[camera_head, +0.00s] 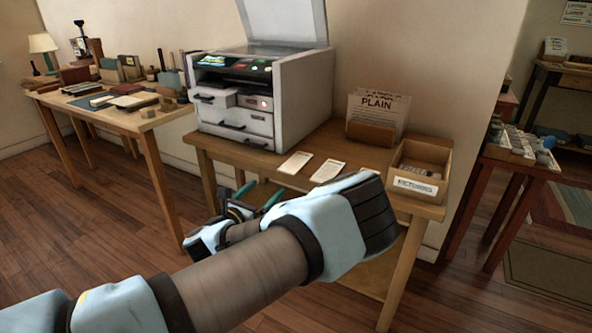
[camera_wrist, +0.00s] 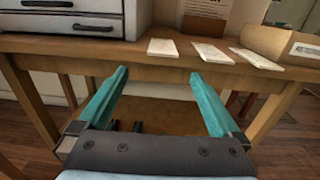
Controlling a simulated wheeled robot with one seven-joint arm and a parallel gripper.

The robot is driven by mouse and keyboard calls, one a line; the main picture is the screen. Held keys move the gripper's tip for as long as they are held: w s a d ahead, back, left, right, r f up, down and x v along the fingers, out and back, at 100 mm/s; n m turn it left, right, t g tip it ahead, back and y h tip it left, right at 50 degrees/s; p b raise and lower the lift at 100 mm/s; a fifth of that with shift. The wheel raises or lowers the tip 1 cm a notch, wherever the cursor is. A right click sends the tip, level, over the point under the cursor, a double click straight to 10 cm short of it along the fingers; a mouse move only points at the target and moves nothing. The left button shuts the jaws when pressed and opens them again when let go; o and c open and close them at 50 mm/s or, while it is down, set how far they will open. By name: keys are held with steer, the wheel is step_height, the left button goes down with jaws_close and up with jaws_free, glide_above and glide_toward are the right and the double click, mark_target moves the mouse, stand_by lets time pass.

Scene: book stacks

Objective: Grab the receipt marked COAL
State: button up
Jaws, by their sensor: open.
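Three white paper slips lie flat on the wooden table (camera_wrist: 105,50) in the wrist view: a left slip (camera_wrist: 162,47), a middle slip (camera_wrist: 212,53) and a right slip (camera_wrist: 256,58). Two of them show in the head view, a left one (camera_head: 295,162) and a right one (camera_head: 327,170); my arm likely covers the third. Their print is too small to read, so I cannot tell which is marked COAL. My gripper (camera_wrist: 160,74) is open and empty, with teal fingers pointing at the table's front edge. It also shows in the head view (camera_head: 259,194), in front of the table.
A grey-white printer (camera_head: 290,100) with its lid raised stands left of the slips. Behind them is a holder with sheets marked PLAIN (camera_head: 378,108). A wooden box labelled RETURNS (camera_head: 433,184) stands at right. A side table (camera_head: 130,118) with books is at left.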

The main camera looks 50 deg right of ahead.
mark_target(285, 172)
steer(key=x, duration=0.6)
steer(key=shift+s+p, duration=0.2)
steer(key=shift+p, duration=0.1)
steer(key=shift+p+x, duration=0.3)
steer(key=shift+x, duration=1.9)
steer(key=shift+f, duration=0.15)
steer(key=c, duration=1.2)
steer(key=shift+c, duration=0.2)
